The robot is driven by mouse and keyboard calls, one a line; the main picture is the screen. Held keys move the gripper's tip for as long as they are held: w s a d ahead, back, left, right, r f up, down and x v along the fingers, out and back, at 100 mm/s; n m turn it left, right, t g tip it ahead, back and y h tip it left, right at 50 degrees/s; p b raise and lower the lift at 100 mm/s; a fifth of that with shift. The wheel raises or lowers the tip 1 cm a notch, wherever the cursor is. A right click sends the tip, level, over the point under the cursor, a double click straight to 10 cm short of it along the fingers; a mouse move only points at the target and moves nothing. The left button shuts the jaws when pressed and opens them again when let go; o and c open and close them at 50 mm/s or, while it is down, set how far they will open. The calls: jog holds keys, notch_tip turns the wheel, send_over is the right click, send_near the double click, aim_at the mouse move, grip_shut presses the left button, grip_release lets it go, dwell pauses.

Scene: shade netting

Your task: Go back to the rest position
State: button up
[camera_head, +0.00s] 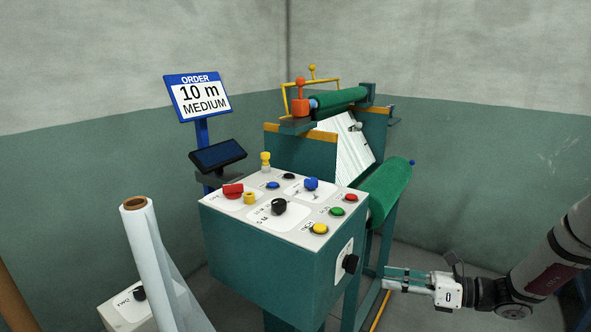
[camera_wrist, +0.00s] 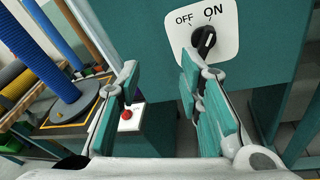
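My gripper (camera_head: 398,280) is at the lower right of the head view, to the right of the control box, with its fingers pointing left. In the wrist view its two teal-padded fingers (camera_wrist: 158,95) stand apart with nothing between them. The control box (camera_head: 270,262) is teal with a light sloped top of coloured buttons and knobs. A black rotary switch (camera_head: 350,263) sits on its right side face. In the wrist view the switch (camera_wrist: 204,41) points towards ON, ahead of the fingers and apart from them.
A netting machine with a green roller (camera_head: 342,98) stands behind the box. An order sign (camera_head: 200,96) reads 10 m MEDIUM. A film roll (camera_head: 146,255) stands at front left. A red button (camera_wrist: 126,114) and a blue post (camera_wrist: 60,60) show in the wrist view.

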jog(key=s+a+r+n+g+h+p, duration=0.1)
jog(key=s+a+r+n+g+h, duration=0.35)
jog(key=s+r+n, duration=0.3)
jog(key=s+a+r+n+g+h+p, duration=0.1)
jog(key=s+a+r+n+g+h, duration=0.2)
jog(key=s+a+r+n, duration=0.35)
jog(key=s+d+r+n+t+h+p, duration=0.1)
jog(key=s+d+r+n+t+h, duration=0.1)
jog(key=s+r+n, duration=0.3)
jog(key=s+d+r+n+t+h+p, duration=0.2)
jog(key=s+r+n+h, duration=0.3)
jog(key=s+n, duration=0.3)
jog(key=s+d+r, duration=0.1)
jog(key=s, duration=0.3)
jog(key=shift+s+d+r, duration=0.15)
jog(key=shift+s, duration=0.2)
jog(key=shift+t+h, duration=0.25)
